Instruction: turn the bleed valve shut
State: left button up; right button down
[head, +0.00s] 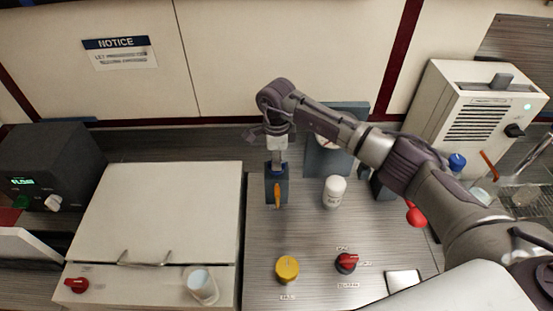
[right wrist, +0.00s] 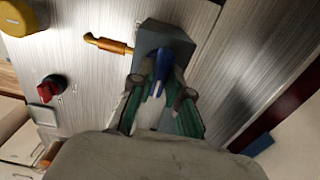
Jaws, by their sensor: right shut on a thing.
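A grey valve block (head: 269,190) with an orange-brass spout (head: 278,195) stands on the metal counter, and I take it for the bleed valve. In the right wrist view, the same block (right wrist: 168,40), the spout (right wrist: 110,45) and a blue handle (right wrist: 158,76) show close up. My right gripper (head: 278,165) reaches down onto the block from behind. Its fingers (right wrist: 160,92) are shut on the blue handle, one on each side. The handle is mostly hidden in the head view. My left gripper is out of view.
A yellow knob (head: 287,268) and a red knob (head: 346,262) sit on the counter in front. A white bottle (head: 334,190) stands right of the valve. A white lidded box (head: 160,210) with a cup (head: 202,285) is at left. A white vented machine (head: 470,105) stands at right.

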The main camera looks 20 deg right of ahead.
jog(key=shift+f+n+b, duration=0.2)
jog(key=shift+n+b, duration=0.2)
jog(key=shift+b, duration=0.5)
jog(key=n+b, duration=0.9)
jog(key=b, duration=0.3)
jog(key=n+b, duration=0.2)
jog(key=n, duration=0.2)
jog(key=shift+r, duration=0.1)
jog(key=shift+r+n+b, duration=0.15)
jog(key=shift+n+b, duration=0.85)
jog(key=shift+n, duration=1)
jog(key=c, duration=1.1)
grip_release()
